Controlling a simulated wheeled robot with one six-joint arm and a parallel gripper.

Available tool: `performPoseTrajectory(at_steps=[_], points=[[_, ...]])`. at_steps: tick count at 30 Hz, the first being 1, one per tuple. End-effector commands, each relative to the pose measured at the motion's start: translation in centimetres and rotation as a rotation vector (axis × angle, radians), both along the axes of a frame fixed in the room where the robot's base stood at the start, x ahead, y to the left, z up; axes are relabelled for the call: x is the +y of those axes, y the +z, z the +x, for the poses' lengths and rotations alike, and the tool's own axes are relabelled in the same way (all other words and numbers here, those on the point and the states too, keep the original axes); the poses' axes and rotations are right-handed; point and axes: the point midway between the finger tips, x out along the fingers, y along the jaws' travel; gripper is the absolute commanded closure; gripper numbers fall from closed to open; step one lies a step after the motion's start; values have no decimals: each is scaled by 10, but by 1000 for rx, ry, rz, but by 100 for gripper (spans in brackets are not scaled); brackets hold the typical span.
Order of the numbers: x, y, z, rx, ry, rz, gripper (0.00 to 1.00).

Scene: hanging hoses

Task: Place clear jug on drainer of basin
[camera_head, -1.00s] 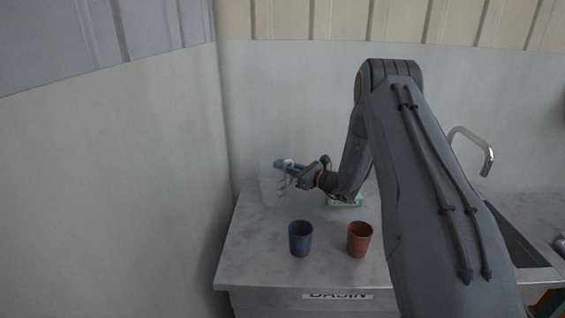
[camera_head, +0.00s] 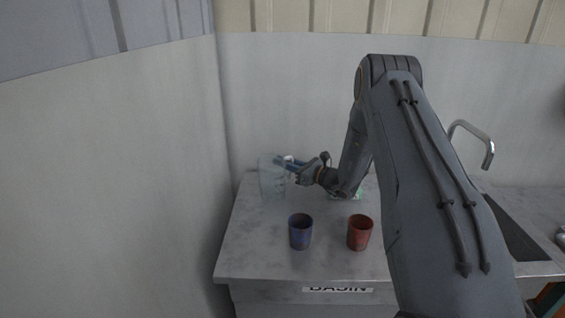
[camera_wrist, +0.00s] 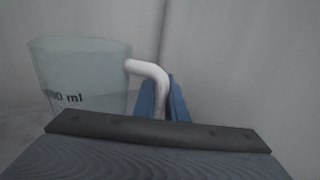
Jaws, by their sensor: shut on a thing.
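The clear jug (camera_head: 270,180) is upright at the back left of the basin counter (camera_head: 262,238), near the corner of the walls. In the wrist view the jug (camera_wrist: 80,78) shows at the left with dark volume lettering, and its white handle (camera_wrist: 147,70) runs down between my blue fingers. My gripper (camera_head: 284,164) is shut on the jug's handle, coming from the right. I cannot tell if the jug's base touches the counter. The drainer is not clearly made out; my arm hides part of the basin.
A blue cup (camera_head: 300,232) and a red cup (camera_head: 360,233) stand at the front of the counter. A green-white item (camera_head: 346,194) lies behind, partly under my arm. The tap (camera_head: 474,140) and dark sink (camera_head: 515,232) are at the right. Walls close off the left and back.

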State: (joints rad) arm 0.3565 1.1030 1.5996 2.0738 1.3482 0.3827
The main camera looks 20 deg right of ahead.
Motion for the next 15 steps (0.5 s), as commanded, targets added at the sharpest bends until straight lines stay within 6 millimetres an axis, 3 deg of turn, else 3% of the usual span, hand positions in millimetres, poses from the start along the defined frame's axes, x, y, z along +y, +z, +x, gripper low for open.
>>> performPoseTrajectory(at_steps=[4, 5, 8, 15], points=[[0, -3, 0, 0, 0, 0, 100], [0, -3, 0, 0, 0, 0, 85], [0, -3, 0, 0, 0, 0, 68], [0, -3, 0, 0, 0, 0, 67]])
